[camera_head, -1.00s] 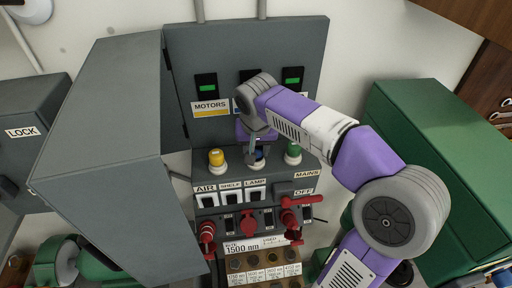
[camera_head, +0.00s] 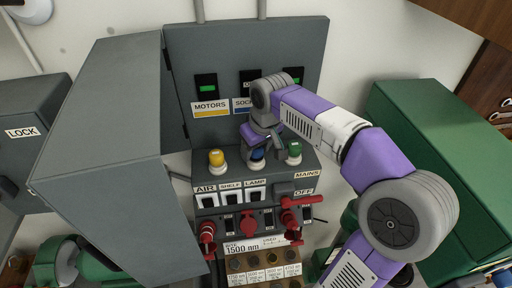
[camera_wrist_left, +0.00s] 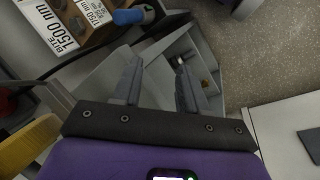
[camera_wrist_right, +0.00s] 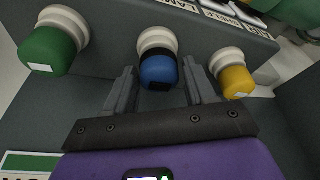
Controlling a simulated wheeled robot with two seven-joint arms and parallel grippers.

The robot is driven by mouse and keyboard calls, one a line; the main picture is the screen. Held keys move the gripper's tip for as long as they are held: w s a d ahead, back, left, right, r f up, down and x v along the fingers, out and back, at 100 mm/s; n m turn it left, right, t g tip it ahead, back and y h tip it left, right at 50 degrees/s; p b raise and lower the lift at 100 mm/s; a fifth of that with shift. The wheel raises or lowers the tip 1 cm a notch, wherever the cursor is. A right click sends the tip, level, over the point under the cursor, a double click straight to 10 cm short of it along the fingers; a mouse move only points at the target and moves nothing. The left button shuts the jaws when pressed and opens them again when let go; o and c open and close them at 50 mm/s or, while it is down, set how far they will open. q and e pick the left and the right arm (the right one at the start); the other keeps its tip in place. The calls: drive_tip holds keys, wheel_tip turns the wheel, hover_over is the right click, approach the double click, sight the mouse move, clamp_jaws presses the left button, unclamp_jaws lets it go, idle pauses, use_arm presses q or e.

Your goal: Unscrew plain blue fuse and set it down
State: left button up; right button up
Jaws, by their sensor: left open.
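The blue fuse (camera_head: 257,155) stands in its pale socket on the panel's ledge, between a yellow one (camera_head: 216,158) and a green one (camera_head: 293,151). In the right wrist view the blue fuse (camera_wrist_right: 158,71) has a dark patch on its end. My right gripper (camera_wrist_right: 160,78) is open, with a finger on each side of this fuse and gaps visible. In the head view my right gripper (camera_head: 260,141) comes over the fuse from above. My left gripper (camera_wrist_left: 155,72) is open and empty over a grey compartmented tray (camera_wrist_left: 208,72); it is outside the head view.
Switches (camera_head: 231,197) and red levers (camera_head: 291,202) sit below the fuses. A bit rack (camera_head: 263,262) is lower. The open cabinet door (camera_head: 105,150) stands left. A blue cylindrical piece (camera_wrist_left: 134,15) lies beside the rack in the left wrist view.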

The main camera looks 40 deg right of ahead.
drive_tip(key=m, duration=0.3)
drive_tip(key=m+h, duration=0.1)
drive_tip(key=m, duration=0.2)
drive_tip(key=shift+g+h, duration=0.3)
drive_tip(key=m+g, duration=0.1)
drive_tip(key=m, duration=0.5)
drive_tip(key=shift+h, duration=0.4)
drive_tip(key=c, duration=0.6)
drive_tip(key=n+t+y, duration=0.1)
drive_tip(key=n, duration=0.5)
drive_tip(key=n+y, duration=0.1)
drive_tip(key=n, duration=0.5)
drive_tip(key=shift+t, duration=0.3)
